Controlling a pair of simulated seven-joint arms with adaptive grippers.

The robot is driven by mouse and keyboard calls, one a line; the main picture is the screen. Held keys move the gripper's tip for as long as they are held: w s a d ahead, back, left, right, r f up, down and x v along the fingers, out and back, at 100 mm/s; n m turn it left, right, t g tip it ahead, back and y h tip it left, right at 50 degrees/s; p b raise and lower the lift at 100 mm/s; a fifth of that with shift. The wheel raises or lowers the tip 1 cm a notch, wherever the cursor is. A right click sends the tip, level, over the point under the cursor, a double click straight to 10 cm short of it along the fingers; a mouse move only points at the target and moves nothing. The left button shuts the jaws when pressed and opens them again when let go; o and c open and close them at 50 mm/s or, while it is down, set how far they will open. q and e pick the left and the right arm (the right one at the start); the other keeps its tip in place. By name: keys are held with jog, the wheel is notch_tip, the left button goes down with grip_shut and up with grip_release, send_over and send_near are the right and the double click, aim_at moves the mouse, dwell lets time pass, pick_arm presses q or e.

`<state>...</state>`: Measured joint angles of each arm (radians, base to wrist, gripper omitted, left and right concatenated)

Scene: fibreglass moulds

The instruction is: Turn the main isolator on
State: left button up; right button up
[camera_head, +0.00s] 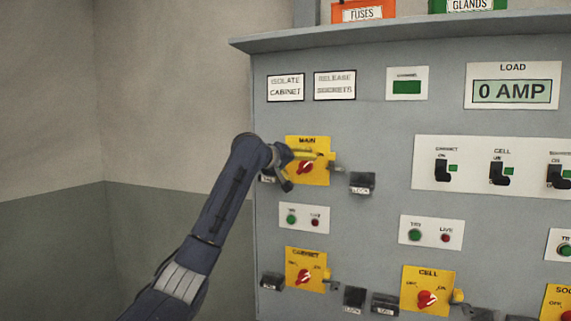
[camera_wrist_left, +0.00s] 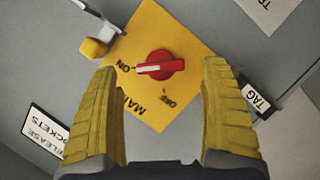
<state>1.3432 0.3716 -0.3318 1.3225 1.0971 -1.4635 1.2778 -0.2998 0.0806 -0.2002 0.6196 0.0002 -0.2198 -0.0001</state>
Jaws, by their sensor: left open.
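The main isolator is a yellow plate (camera_head: 321,177) with a red rotary knob (camera_head: 305,168), on the upper left of the grey cabinet. In the left wrist view the plate (camera_wrist_left: 185,45) appears turned round, with the red knob (camera_wrist_left: 165,66) near the middle. The knob's white stripe lies on the side towards the ON mark; the OFF mark is below it. My left gripper (camera_wrist_left: 162,68) is open, its yellow fingers on either side of the knob with gaps to both. In the head view the left gripper (camera_head: 298,168) partly covers the plate. My right gripper is out of view.
A yellow tab (camera_wrist_left: 95,47) sticks out at the plate's edge. A dark lock block (camera_head: 362,183) hangs right of it. The cabinet isolator (camera_head: 305,270) and cell isolator (camera_head: 428,292) are below. The load display (camera_head: 512,91) reads 0 AMP. The left wall side is clear.

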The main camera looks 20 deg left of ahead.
pick_arm(q)
jog(key=v, duration=0.8)
dwell(0.4)
